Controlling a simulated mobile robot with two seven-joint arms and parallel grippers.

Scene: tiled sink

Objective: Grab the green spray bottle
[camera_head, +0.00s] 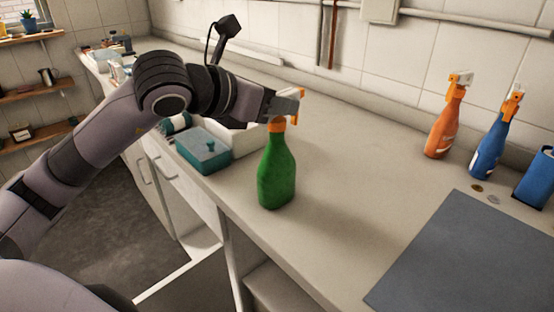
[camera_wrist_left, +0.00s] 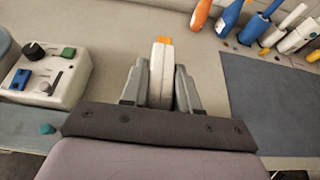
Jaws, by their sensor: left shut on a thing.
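The green spray bottle (camera_head: 277,174) has an orange collar and a white and orange spray head. It is upright on or just above the counter near its front edge; I cannot tell if its base touches. My left gripper (camera_head: 290,103) is shut on its spray head, coming in from the left. In the left wrist view the white head (camera_wrist_left: 161,75) with its orange tip sits between the two grey fingers of my left gripper (camera_wrist_left: 160,88). The green body is hidden there. My right gripper is not in view.
An orange spray bottle (camera_head: 446,122) and a blue one (camera_head: 495,138) stand near the back wall at right. A grey mat (camera_head: 470,262) lies at the front right. A teal box (camera_head: 203,151) and a white box (camera_head: 243,141) sit left of the green bottle. The counter between is clear.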

